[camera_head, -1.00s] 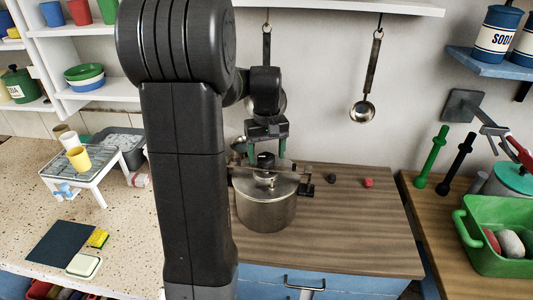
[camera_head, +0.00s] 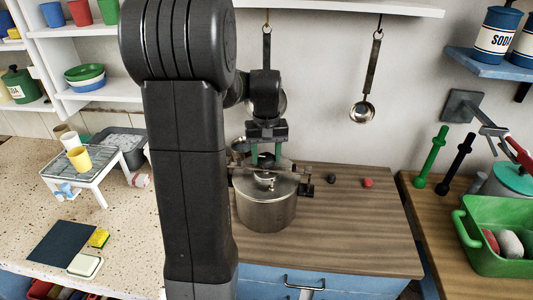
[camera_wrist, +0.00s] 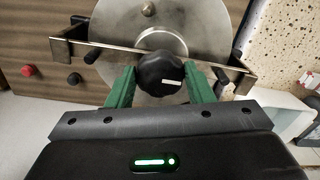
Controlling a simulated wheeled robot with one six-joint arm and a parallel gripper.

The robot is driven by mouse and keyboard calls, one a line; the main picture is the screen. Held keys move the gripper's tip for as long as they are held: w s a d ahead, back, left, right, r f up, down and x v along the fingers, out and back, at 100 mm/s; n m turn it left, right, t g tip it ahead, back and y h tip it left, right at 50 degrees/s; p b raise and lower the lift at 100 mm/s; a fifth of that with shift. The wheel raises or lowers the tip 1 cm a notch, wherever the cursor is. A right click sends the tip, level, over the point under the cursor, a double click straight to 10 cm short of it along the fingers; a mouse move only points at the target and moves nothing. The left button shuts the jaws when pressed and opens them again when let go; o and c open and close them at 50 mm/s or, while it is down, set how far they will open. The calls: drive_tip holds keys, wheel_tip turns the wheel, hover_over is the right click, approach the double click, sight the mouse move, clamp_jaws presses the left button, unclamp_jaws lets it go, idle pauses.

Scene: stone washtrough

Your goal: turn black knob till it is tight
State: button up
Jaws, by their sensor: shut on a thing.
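The black knob (camera_wrist: 160,73) sits at the middle of the lid of a steel pot (camera_head: 266,211), on a thin metal bar (camera_wrist: 110,48) lying across the lid. A small pale mark shows on the knob's edge. My gripper (camera_wrist: 160,84) has its green fingers on either side of the knob and is shut on it. In the head view my gripper (camera_head: 266,162) comes straight down from above the pot, and the fingers mostly hide the knob. The bar has clamp ends at the pot's rim.
A small black knob (camera_head: 332,179) and a red knob (camera_head: 368,183) lie near the wall. A ladle (camera_head: 364,105) hangs behind. A green basin (camera_head: 495,245) stands far right.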

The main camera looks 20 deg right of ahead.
sight(266, 158)
drive_tip(key=shift+m, duration=0.3)
drive_tip(key=o, duration=1)
drive_tip(key=shift+r, duration=0.1)
wheel_tip(266, 158, up, 14)
drive_tip(key=shift+f, duration=0.3)
wheel_tip(266, 158, down, 14)
drive_tip(key=shift+r, duration=0.1)
drive_tip(key=shift+n, duration=0.6)
